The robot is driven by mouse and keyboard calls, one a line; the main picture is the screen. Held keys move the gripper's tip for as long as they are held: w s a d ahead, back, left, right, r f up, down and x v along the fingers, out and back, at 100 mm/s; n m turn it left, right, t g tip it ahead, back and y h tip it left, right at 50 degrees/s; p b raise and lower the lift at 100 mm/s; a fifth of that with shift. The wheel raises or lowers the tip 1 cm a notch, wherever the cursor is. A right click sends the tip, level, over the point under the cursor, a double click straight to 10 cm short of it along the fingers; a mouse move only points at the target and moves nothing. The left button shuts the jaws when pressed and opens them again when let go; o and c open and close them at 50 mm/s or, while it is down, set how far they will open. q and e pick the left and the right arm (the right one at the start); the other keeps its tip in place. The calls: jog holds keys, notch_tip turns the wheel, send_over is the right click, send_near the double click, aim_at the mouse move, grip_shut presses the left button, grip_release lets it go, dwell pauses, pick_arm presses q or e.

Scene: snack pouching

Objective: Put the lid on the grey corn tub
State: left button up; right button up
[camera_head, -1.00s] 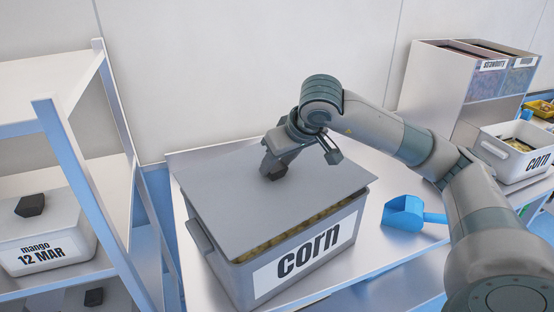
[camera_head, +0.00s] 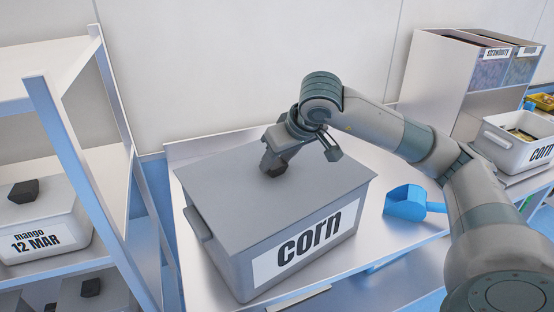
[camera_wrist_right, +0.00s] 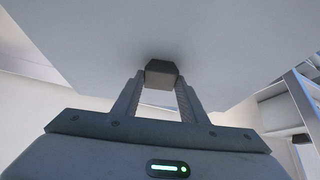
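The grey corn tub (camera_head: 235,262) stands on the metal table, its "corn" label facing front. The flat grey lid (camera_head: 225,185) lies level over its top and looks flush with the rim; no corn shows at the front edge. The far edge is hard to judge. My right gripper (camera_head: 271,164) reaches over the lid and is shut on its dark knob (camera_wrist_right: 163,73), which sits between the fingertips in the right wrist view. The lid's surface (camera_wrist_right: 215,45) fills much of that view. My left gripper is not in view.
A blue scoop (camera_head: 407,203) lies on the table right of the tub. A white corn container (camera_head: 515,150) and a divided bin (camera_head: 440,80) stand at the right. A shelf rack (camera_head: 75,165) with a mango tub (camera_head: 70,243) is at the left.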

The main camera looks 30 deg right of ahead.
jog(key=o, duration=0.5)
jog(key=shift+r, duration=0.1)
jog(key=shift+s+r, duration=0.35)
jog(key=shift+r, duration=0.1)
jog(key=b+v, duration=0.1)
jog(key=v, duration=0.2)
jog(key=shift+s+r, duration=0.15)
jog(key=shift+r, duration=0.15)
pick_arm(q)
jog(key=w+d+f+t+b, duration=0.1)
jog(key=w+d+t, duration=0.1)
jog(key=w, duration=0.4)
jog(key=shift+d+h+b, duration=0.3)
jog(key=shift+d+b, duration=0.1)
pick_arm(e)
jog(key=v, duration=1.2)
jog(key=shift+r, duration=0.2)
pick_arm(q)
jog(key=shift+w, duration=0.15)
pick_arm(e)
jog(key=shift+s, duration=0.1)
